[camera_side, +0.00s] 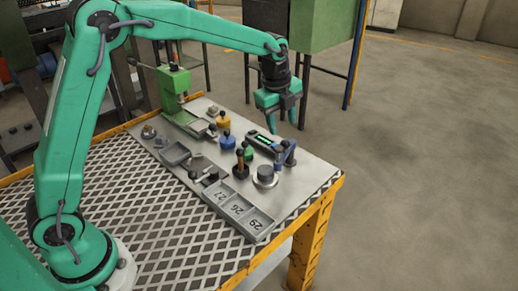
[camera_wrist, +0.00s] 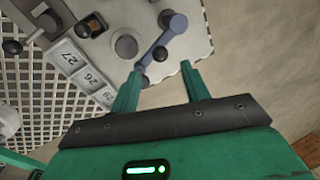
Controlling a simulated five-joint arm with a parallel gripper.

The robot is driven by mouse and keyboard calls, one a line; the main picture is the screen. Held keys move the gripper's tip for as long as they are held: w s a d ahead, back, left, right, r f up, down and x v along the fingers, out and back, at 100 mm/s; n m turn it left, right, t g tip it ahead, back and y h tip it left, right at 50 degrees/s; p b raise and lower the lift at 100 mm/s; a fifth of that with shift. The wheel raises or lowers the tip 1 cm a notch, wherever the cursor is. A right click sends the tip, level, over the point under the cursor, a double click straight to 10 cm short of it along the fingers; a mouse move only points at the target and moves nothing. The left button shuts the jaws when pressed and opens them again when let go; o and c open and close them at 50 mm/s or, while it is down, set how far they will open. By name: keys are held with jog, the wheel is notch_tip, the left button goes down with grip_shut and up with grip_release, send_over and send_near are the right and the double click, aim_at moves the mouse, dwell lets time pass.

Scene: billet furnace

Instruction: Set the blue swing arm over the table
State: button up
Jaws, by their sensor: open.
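The blue swing arm (camera_side: 287,154) is mounted near the right-hand back edge of the table's pale plate (camera_side: 310,172). In the wrist view the blue swing arm (camera_wrist: 155,48) runs from a round blue end at upper right down to an end close to the left fingertip. My gripper (camera_side: 282,117) is open and empty, above and behind the swing arm in the side view. In the wrist view my gripper (camera_wrist: 160,69) has its fingers spread either side of the knob's line. I see no contact.
A grey round knob (camera_side: 265,175) and a numbered tray (camera_side: 238,210) stand near the arm. A green press (camera_side: 174,88), a yellow knob (camera_side: 223,120) and a blue knob (camera_side: 227,141) are further left. Open floor (camera_side: 420,170) lies right of the table.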

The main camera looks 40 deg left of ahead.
aim_at(284, 141)
jog(key=shift+w+d+f, duration=0.1)
jog(key=shift+w+f, duration=0.1)
jog(key=shift+f, duration=0.9)
jog(key=shift+w+f, duration=0.25)
jog(key=shift+f, duration=0.85)
jog(key=shift+w+d+f, duration=0.1)
jog(key=shift+w+f, duration=0.1)
jog(key=shift+f, duration=0.9)
jog(key=shift+a, duration=0.1)
grip_shut()
